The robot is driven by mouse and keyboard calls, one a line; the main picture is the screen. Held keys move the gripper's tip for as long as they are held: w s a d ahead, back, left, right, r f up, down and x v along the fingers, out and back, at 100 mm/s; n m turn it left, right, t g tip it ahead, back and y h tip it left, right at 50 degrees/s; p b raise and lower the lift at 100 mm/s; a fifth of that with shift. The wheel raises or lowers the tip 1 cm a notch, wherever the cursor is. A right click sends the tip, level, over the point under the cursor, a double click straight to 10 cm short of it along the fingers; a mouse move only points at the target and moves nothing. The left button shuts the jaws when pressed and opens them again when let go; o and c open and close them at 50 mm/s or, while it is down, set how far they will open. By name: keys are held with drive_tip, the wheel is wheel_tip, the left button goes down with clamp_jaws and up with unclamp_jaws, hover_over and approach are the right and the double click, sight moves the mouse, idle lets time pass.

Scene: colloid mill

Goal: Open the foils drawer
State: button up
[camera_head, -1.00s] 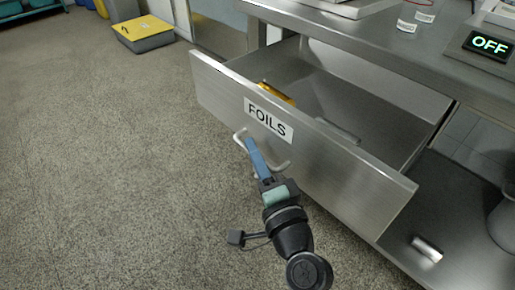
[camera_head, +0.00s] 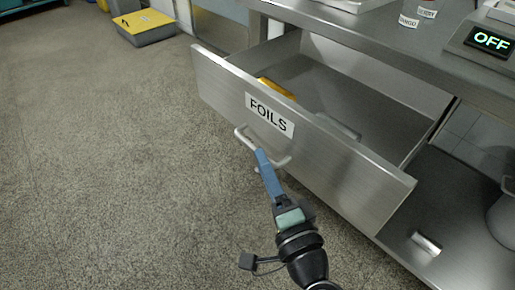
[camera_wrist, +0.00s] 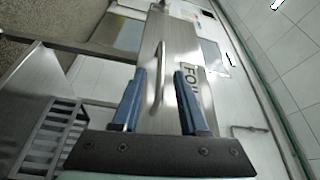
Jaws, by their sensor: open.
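The foils drawer (camera_head: 340,165) is pulled well out from under the steel bench, with a FOILS label (camera_head: 269,115) on its front. Its bar handle (camera_head: 243,137) sits below the label. My gripper (camera_head: 262,154) is at the handle with its blue fingers apart. In the wrist view, the handle (camera_wrist: 160,72) shows between the two fingertips, with clear space on both sides. I cannot tell how deep the bar lies between them. Inside the drawer are a gold item (camera_head: 276,88) and a silver item (camera_head: 338,126).
The bench top (camera_head: 400,45) carries labelled jars and a device with an OFF display (camera_head: 490,40). A lower shelf (camera_head: 455,215) holds a small metal cylinder (camera_head: 426,243). A grey bin with a yellow lid (camera_head: 145,25) stands at the back. The floor to the left is clear.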

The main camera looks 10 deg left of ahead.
drive_tip(key=v, duration=0.8)
drive_tip(key=shift+p, duration=0.35)
